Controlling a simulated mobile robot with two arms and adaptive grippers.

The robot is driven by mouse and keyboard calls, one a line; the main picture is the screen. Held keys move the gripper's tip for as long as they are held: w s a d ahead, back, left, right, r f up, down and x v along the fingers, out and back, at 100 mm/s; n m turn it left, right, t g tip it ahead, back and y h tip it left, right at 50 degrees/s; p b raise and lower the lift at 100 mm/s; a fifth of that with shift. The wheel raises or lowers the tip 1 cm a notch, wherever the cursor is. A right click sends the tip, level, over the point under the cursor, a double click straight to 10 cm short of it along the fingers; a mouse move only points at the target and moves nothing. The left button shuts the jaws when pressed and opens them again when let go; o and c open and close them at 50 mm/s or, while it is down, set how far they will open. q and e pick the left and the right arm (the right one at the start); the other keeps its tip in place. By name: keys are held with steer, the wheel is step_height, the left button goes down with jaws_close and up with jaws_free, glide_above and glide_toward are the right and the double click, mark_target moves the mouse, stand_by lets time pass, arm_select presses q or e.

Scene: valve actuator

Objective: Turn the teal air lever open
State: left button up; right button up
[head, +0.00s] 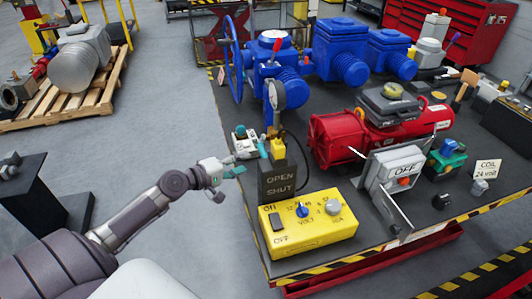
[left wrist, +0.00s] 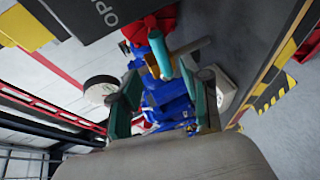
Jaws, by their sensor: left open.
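The teal air lever (head: 262,150) is a short teal bar beside the black OPEN/SHUT block (head: 278,183), at the table's left edge. In the left wrist view the lever (left wrist: 159,54) shows as a teal cylinder ahead, in line with the gap between the fingers. My left gripper (head: 236,165) is open, with teal pads, just left of the lever and block. In the left wrist view its fingers (left wrist: 163,92) stand wide apart with nothing held. I cannot tell whether the lever reaches between the fingertips. My right gripper is not in view.
A yellow control box (head: 308,225) stands in front of the block. A red actuator (head: 335,135) is to the right.

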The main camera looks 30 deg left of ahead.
mark_target(264, 156)
arm_select(q)
steer(key=p+x, duration=0.1)
steer(key=x, duration=0.8)
steer(key=shift+f, duration=0.15)
jaws_close()
